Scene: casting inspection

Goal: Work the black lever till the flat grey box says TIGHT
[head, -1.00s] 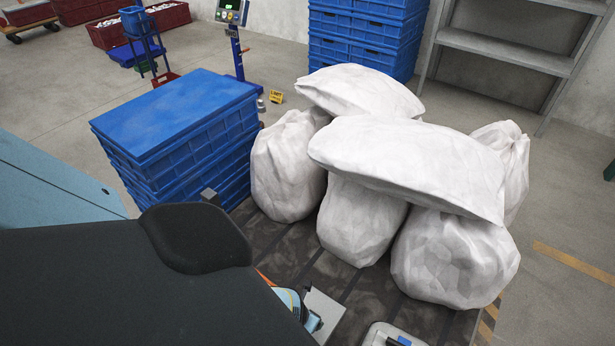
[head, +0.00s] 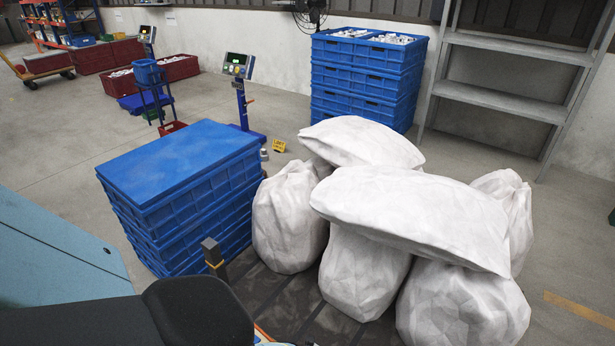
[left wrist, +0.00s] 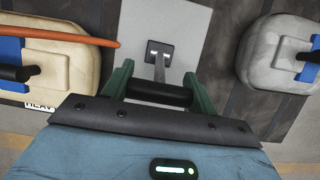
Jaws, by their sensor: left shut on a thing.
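In the left wrist view, the black lever (left wrist: 160,93) is a short dark bar on a grey stem that rises from a flat light-grey plate (left wrist: 185,30). My left gripper (left wrist: 160,91) has green fingers, one at each end of the bar, and is shut on it. A rounded grey box (left wrist: 265,60) with a blue strap and black handle lies to the right. I cannot tell whether it or the plate is the flat grey box, and I read no TIGHT on either. In the head view the lever is out of frame. My right gripper is not in view.
In the head view, white sacks (head: 410,215) and stacked blue crates (head: 185,210) flank a dark post (head: 213,257). Open floor (head: 80,130) lies behind.

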